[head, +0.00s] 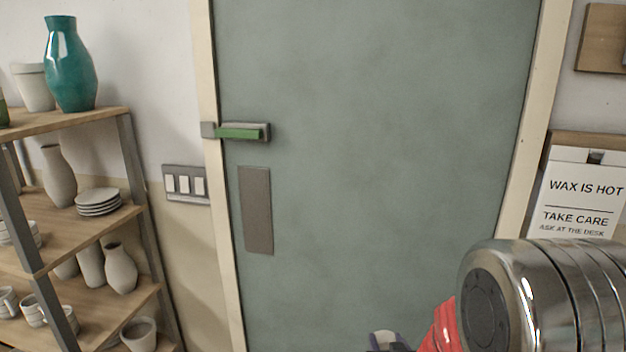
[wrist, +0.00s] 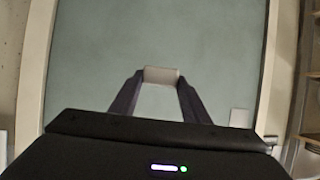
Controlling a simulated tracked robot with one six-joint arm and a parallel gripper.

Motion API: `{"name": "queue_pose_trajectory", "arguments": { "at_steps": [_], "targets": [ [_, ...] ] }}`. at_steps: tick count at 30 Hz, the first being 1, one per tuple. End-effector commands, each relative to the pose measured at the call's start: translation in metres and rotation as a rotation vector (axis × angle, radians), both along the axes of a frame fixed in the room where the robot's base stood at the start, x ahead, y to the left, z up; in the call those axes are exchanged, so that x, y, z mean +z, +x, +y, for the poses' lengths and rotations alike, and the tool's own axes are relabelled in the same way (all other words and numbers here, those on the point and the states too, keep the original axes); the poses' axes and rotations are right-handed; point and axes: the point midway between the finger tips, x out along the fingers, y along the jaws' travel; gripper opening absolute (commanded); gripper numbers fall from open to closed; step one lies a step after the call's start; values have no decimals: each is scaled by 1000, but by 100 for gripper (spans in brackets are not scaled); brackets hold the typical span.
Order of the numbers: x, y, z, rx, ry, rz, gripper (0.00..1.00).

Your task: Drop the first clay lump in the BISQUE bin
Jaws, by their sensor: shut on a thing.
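In the wrist view my gripper (wrist: 161,76) has its two dark fingers on either side of a small pale grey-beige block, the clay lump (wrist: 161,74). The gripper is shut on it and holds it at the fingertips, in front of the door. No bin marked BISQUE shows in either view.
A closed grey-green door (head: 370,150) with a green-barred handle (head: 240,133) fills the middle. A wooden shelf rack (head: 100,220) with pottery stands at left. A sign (head: 582,195) reading "WAX IS HOT" hangs at right. No floor shows.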

Motion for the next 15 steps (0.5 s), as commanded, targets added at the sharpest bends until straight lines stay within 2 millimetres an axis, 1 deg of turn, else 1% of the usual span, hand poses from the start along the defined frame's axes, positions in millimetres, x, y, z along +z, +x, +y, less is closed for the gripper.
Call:
{"name": "queue_pose_trajectory", "arguments": {
  "at_steps": [1,5,10,15],
  "targets": [
    [-7,-1,-12,-22,0,3,11],
    [-28,-3,-49,-84,-1,6,11],
    [-59,-8,-102,-169,-5,5,11],
    [-90,-16,-151,-244,-8,7,11]
  ]
}}
